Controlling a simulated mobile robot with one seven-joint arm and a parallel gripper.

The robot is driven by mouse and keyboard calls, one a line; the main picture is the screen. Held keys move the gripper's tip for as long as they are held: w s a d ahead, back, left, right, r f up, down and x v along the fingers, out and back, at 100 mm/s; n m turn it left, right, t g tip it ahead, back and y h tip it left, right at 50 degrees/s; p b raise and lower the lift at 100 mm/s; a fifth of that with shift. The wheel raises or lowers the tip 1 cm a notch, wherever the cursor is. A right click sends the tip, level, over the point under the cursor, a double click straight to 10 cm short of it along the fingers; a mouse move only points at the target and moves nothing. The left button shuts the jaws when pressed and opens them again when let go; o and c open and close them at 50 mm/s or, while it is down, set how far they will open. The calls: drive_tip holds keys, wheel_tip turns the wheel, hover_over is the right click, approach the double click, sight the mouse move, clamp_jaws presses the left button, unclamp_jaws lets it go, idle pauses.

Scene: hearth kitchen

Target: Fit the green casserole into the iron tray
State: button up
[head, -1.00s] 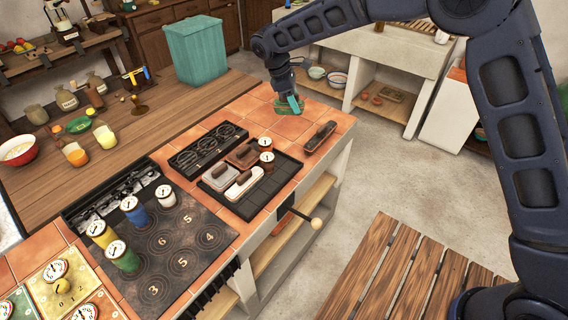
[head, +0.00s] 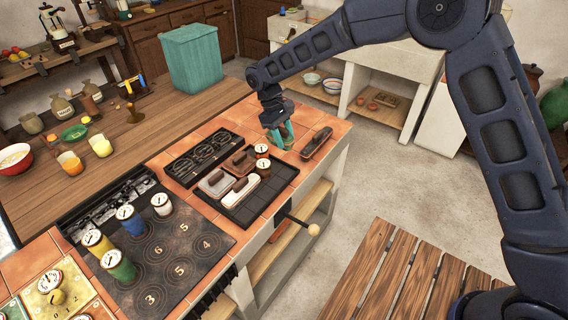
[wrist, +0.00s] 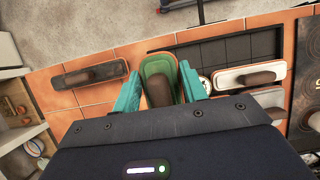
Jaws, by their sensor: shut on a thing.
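My gripper (head: 279,133) is shut on the green casserole (head: 289,135), just beyond the far end of the iron tray. In the wrist view the green casserole (wrist: 158,66), with a brown lid handle, sits between the teal fingers (wrist: 160,90). There it overlaps the tray's end; its exact height cannot be told. The black iron tray (head: 273,188) lies on the tiled counter. It holds a grey casserole (head: 215,184), a brown one (head: 246,154), a white one (head: 240,195) and two small dial-topped jars (head: 262,151). Its right part is bare.
A black rack with rings (head: 203,154) lies left of the tray. Dial-topped jars (head: 120,265) stand on the numbered hob (head: 175,255). A teal bin (head: 195,60) stands behind.

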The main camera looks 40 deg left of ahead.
wheel_tip(320, 180, down, 12)
drive_tip(key=shift+f, duration=0.1)
idle(0.5)
drive_tip(key=o, duration=1.1)
drive_tip(key=v, duration=1.2)
